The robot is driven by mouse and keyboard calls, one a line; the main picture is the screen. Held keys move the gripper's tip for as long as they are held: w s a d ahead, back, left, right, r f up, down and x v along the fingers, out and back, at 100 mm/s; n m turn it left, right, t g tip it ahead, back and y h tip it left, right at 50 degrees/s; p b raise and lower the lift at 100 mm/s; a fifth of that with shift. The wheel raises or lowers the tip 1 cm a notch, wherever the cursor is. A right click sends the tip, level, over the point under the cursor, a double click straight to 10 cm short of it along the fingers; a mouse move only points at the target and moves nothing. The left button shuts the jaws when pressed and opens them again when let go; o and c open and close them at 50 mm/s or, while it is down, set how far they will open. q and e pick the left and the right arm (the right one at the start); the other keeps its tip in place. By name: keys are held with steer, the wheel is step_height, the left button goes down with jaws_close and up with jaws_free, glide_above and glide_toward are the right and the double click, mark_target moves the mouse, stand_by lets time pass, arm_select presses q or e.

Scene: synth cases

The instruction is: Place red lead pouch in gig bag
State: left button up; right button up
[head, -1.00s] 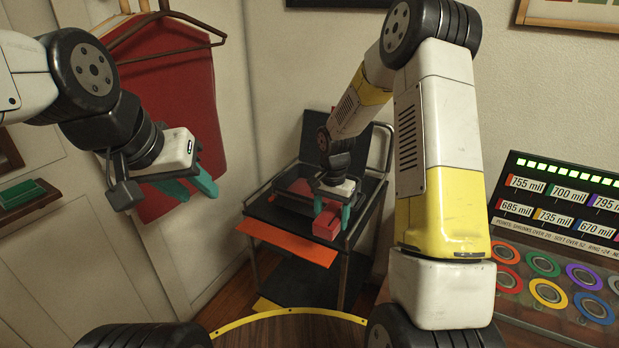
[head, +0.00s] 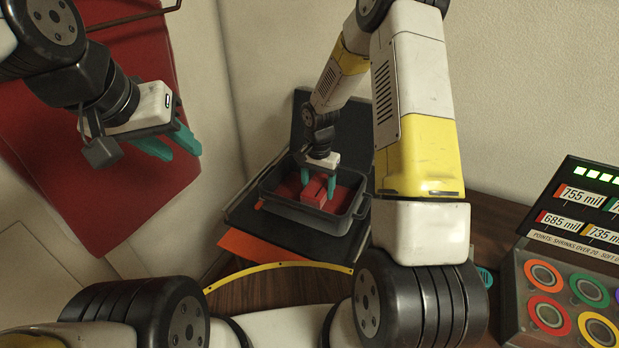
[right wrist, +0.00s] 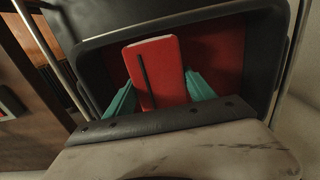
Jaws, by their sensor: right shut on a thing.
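The gig bag (head: 291,214) is a dark, open, box-like case with a red lining, its lid raised behind it. The red lead pouch (head: 313,194) is a small red block with a dark line along one face. My right gripper (head: 319,183) is shut on the pouch, with a teal finger on each side. The pouch is within the bag's outline; I cannot tell whether it touches the floor. In the right wrist view the pouch (right wrist: 157,72) appears before the red lining, inside the dark rim (right wrist: 88,62). My left gripper (head: 170,147) is open and empty, away from the bag.
The bag stands on a dark stand with an orange flap (head: 258,249) at its front. A panel with coloured rings (head: 570,290) stands at the right. A yellow-edged round wooden surface (head: 275,290) is in front.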

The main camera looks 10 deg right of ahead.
steer(key=shift+f, duration=2.35)
steer(key=shift+f, duration=0.1)
steer(key=o, duration=1.5)
steer(key=shift+c, duration=0.2)
